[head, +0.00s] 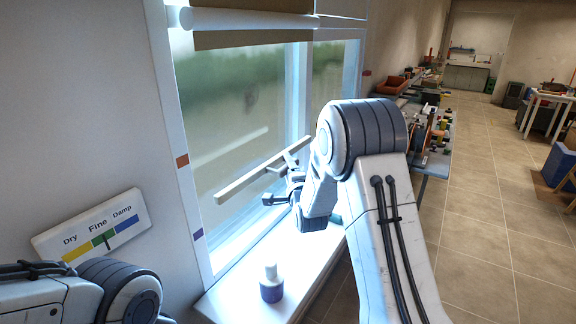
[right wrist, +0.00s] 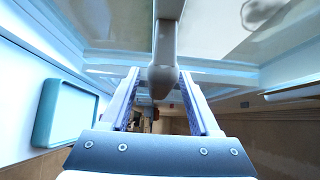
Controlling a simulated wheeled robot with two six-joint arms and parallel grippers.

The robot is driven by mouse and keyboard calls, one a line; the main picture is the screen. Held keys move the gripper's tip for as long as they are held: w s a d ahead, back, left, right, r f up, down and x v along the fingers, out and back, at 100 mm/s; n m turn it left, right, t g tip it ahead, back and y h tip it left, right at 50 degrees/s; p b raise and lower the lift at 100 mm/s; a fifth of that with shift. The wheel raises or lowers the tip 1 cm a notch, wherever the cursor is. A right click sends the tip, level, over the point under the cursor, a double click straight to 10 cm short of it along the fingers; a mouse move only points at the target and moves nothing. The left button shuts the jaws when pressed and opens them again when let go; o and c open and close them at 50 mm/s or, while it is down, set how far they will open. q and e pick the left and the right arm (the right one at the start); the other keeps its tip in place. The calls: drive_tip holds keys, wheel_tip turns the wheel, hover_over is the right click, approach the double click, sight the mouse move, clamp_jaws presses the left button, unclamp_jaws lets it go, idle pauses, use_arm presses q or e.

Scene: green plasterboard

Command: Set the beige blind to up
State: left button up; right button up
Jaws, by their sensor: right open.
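The beige blind (head: 253,38) hangs below a white roller at the top of the window; only a short strip of cloth shows there. A pale bar (head: 240,182) slants across the glass lower down, with a small stem near its middle. My right gripper (head: 272,199) is just below and in front of this bar, partly hidden by its own wrist. In the right wrist view, the open jaws (right wrist: 160,90) stand on both sides of a pale stem with a rounded end (right wrist: 162,76). I cannot tell whether they touch it. My left gripper is out of view.
A Dry/Fine/Damp sign (head: 92,228) is on the left. Brown (head: 182,161) and purple (head: 198,234) marks sit on the window frame. Benches with clutter stand behind my right arm.

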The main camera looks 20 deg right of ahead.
clamp_jaws()
idle(1.4)
